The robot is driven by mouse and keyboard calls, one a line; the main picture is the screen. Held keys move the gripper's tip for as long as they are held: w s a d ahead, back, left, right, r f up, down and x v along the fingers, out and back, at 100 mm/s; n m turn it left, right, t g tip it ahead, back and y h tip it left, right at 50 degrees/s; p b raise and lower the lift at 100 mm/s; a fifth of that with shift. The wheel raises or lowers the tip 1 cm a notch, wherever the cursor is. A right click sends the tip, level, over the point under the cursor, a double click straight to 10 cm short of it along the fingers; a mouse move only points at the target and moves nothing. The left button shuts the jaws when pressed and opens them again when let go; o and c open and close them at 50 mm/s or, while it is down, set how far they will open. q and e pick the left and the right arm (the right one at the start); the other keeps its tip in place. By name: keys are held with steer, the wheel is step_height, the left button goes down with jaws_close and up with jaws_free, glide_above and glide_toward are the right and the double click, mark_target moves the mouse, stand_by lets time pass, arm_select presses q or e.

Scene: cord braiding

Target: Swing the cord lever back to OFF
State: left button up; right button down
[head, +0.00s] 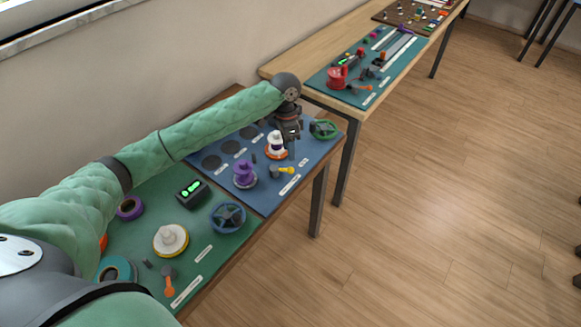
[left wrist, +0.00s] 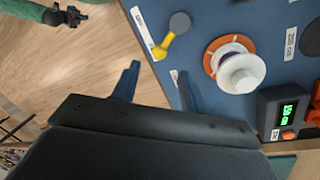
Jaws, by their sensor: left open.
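A yellow-handled lever with a grey round pivot (head: 286,170) sits near the front edge of the blue board (head: 262,198). In the left wrist view the yellow lever (left wrist: 168,43) lies beyond my fingertips, its handle pointing down-left from the pivot beside a white label strip. The label text is too small to read. My left gripper (head: 291,147) is over the blue board, pointing down, its fingers apart and empty; they also show in the left wrist view (left wrist: 158,80). My right gripper (left wrist: 72,16) shows small in the left wrist view, over the floor; its jaws are unclear.
An orange-and-white spool (head: 276,146) stands close beside my left gripper. A purple spool (head: 244,175) and a green handwheel (head: 323,129) are also on the blue board. A green-lit display box (left wrist: 284,110) is at the right. Open floor lies beyond the table edge.

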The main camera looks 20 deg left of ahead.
arm_select(q)
steer(key=shift+s+d+f+p, duration=0.2)
steer(key=shift+f+p, duration=0.25)
steer(key=shift+f, duration=0.75)
steer(key=shift+s+d+f+p, duration=0.1)
steer(key=shift+s+f+p, duration=0.25)
steer(key=shift+f, duration=0.9)
steer(key=shift+s+d+f+p, duration=0.1)
steer(key=shift+f+p, duration=0.4)
steer(key=shift+f, duration=0.7)
arm_select(e)
steer(key=shift+s+d+f, duration=0.4)
steer(key=shift+s+f, duration=0.1)
steer(key=shift+f, duration=0.2)
steer(key=shift+s+d+f, duration=0.4)
steer(key=shift+s+f, duration=0.1)
steer(key=shift+f, duration=0.25)
steer(key=shift+s+d+f, duration=0.4)
steer(key=shift+s+f, duration=0.1)
steer(key=shift+f, duration=0.2)
arm_select(q)
steer(key=c, duration=0.9)
steer(key=shift+c, duration=0.2)
arm_select(e)
steer(key=shift+w+d, duration=0.1)
steer(key=shift+d, duration=0.05)
